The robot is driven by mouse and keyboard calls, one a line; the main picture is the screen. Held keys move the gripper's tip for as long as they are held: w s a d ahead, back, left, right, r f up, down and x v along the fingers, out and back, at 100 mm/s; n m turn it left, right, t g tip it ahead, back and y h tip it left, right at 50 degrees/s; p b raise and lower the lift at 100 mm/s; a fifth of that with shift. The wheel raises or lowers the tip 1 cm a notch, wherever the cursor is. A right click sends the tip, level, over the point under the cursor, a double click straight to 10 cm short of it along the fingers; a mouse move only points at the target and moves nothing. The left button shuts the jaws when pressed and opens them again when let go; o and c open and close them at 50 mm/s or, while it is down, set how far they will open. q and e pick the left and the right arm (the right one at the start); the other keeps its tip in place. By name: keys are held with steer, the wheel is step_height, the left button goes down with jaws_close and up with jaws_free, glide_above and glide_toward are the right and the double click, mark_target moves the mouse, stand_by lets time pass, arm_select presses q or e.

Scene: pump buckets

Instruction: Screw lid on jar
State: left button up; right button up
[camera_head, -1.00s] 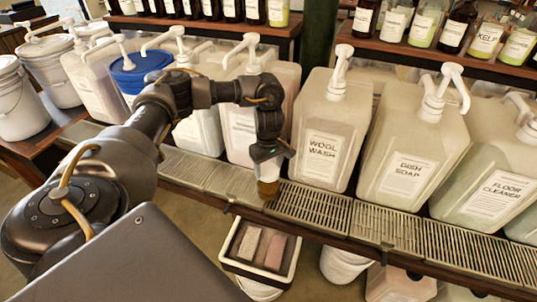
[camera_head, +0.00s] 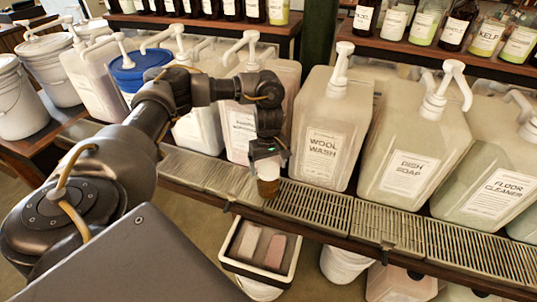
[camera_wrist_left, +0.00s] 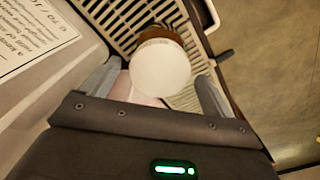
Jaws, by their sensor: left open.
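A small amber-brown jar (camera_head: 268,188) stands on the slatted metal drip grate in the head view, with a white round lid (camera_head: 268,170) on its top. In the left wrist view the lid (camera_wrist_left: 160,67) is a white disc, and a sliver of brown jar (camera_wrist_left: 168,32) shows behind it. I cannot tell how tightly the lid sits. My left gripper (camera_head: 267,157) is just above the lid. In the wrist view its two fingers (camera_wrist_left: 156,92) are spread wide, with clear gaps between them and the lid. My right gripper is not in view.
Large pump jugs, Wool Wash (camera_head: 325,135) and Dish Soap (camera_head: 410,150) among them, stand close behind the grate (camera_head: 315,205). A white-rimmed tray (camera_head: 231,252) with two bars lies below the shelf edge. Floor shows in front.

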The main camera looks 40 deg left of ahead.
arm_select(q)
steer(key=shift+r+n+p, duration=0.1)
steer(key=shift+n+p, duration=0.55)
steer(key=shift+n, duration=0.55)
steer(key=n+p, duration=0.2)
steer(key=n, duration=0.3)
steer(key=shift+n, duration=0.3)
steer(key=n+p, duration=0.3)
steer(key=n, duration=0.2)
steer(key=shift+n, duration=1)
steer(key=shift+c, duration=0.2)
steer(key=c, duration=1.1)
steer(key=shift+o, duration=0.2)
